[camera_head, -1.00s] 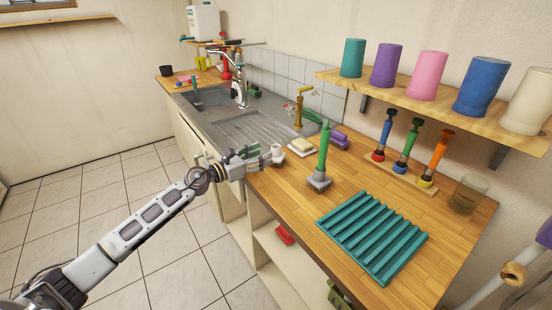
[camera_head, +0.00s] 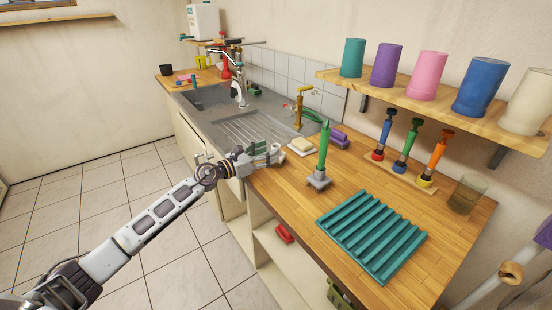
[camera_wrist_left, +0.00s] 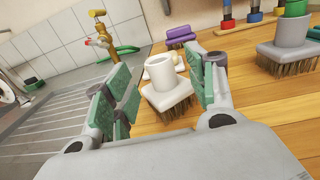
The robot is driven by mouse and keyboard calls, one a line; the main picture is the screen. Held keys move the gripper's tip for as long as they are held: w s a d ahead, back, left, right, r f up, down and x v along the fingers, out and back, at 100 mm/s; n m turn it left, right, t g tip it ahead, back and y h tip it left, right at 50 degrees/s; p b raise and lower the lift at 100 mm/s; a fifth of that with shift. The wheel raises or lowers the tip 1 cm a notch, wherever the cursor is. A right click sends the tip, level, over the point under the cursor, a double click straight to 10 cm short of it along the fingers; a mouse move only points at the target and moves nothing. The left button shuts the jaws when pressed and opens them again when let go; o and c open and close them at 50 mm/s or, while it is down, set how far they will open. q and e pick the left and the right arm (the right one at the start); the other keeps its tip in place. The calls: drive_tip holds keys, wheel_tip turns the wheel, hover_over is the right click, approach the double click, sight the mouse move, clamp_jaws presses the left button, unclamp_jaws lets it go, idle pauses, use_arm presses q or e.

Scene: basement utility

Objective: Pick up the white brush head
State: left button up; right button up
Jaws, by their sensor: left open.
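The white brush head (camera_wrist_left: 165,82) has a round white socket on a flat white base with brown bristles below. In the left wrist view it stands on the wooden counter, ahead of and between the fingers of my left gripper (camera_wrist_left: 163,78). The fingers are apart, one on each side, and no grip on it shows. In the head view my left gripper (camera_head: 268,153) is at the counter's left edge beside the sink. There the brush head is largely hidden by the fingers and hard to make out. My right gripper is not in view.
A grey brush head with a green handle (camera_head: 319,178) stands close to the right. A soap bar (camera_head: 301,145) and a purple brush (camera_head: 339,138) lie behind. A teal ribbed tray (camera_head: 372,236) lies nearer the front. The sink drainer (camera_head: 245,130) is at left.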

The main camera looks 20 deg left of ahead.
sight(282, 155)
use_arm(q)
drive_tip(key=shift+w+d, duration=0.45)
drive_tip(key=shift+w, duration=0.15)
drive_tip(key=shift+w+d, duration=0.4)
drive_tip(key=shift+w, duration=0.2)
drive_tip(key=shift+w+d, duration=0.4)
drive_tip(key=shift+w, duration=0.15)
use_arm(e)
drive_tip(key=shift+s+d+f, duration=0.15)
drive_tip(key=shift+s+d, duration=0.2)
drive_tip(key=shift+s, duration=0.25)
use_arm(q)
drive_tip(key=c, duration=1.1)
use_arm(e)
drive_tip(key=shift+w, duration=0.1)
use_arm(q)
drive_tip(key=shift+r+p, duration=0.1)
drive_tip(key=shift+p, duration=0.25)
drive_tip(key=shift+c, duration=0.2)
